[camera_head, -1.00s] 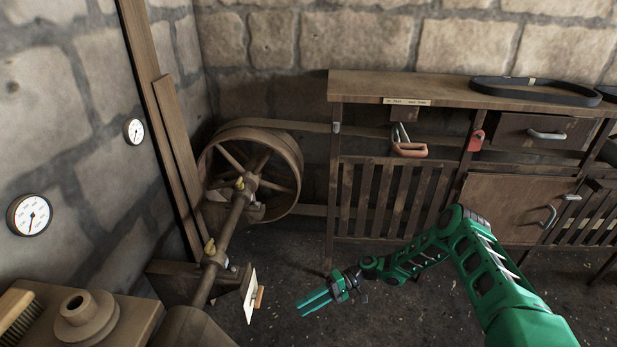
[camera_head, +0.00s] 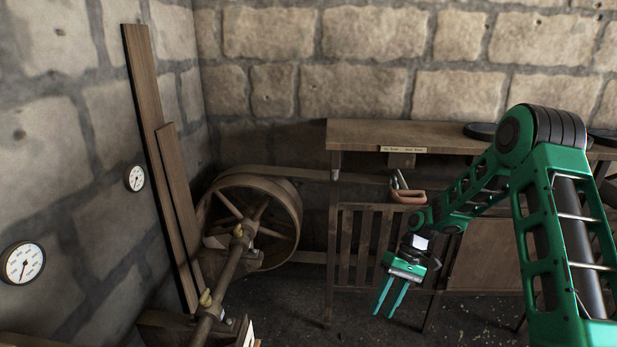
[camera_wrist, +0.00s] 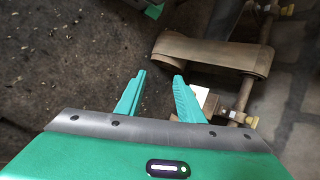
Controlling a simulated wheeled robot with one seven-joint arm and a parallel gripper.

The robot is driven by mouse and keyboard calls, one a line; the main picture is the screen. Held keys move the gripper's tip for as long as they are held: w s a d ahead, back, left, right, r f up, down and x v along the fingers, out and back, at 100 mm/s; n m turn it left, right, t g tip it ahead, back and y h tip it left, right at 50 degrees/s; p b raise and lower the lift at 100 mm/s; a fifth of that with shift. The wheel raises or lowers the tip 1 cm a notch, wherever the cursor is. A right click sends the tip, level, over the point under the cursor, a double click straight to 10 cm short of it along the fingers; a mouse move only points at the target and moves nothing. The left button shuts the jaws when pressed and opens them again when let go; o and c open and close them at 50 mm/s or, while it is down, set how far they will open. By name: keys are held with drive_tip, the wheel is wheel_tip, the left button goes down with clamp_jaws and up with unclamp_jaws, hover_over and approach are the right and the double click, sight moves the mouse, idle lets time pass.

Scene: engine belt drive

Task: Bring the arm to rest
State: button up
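My green arm (camera_head: 565,215) is raised and bent in the right half of the head view. My gripper (camera_head: 384,312) hangs from it, pointing down in front of the slatted bench. In the wrist view my gripper (camera_wrist: 159,76) shows two green fingers standing apart with nothing between them. The gripper is open, empty and clear of the things around it.
A large belt wheel (camera_head: 290,215) on a shaft (camera_head: 230,270) stands left of the gripper. The wooden bench (camera_head: 350,134) is behind the arm, with an orange-brown handled item (camera_head: 408,197) at its front. Dark floor (camera_wrist: 60,60) lies below. Gauges (camera_head: 22,263) hang on the left wall.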

drive_tip(key=s+d+r+m+t+h, duration=0.1)
drive_tip(key=s+d+r+m+h, duration=0.1)
drive_tip(key=s+d+r, duration=0.65)
drive_tip(key=s+d+r+m+t+h, duration=0.2)
drive_tip(key=s+d+r+m, duration=0.3)
drive_tip(key=r, duration=0.6)
drive_tip(key=s+d+r+m, duration=0.1)
drive_tip(key=s+d+r, duration=0.2)
drive_tip(key=s, duration=0.6)
drive_tip(key=s+d+r+m+t+h, duration=0.1)
drive_tip(key=s+d+r, duration=0.2)
drive_tip(key=s, duration=0.7)
drive_tip(key=shift+t, duration=0.3)
drive_tip(key=shift+r, duration=0.1)
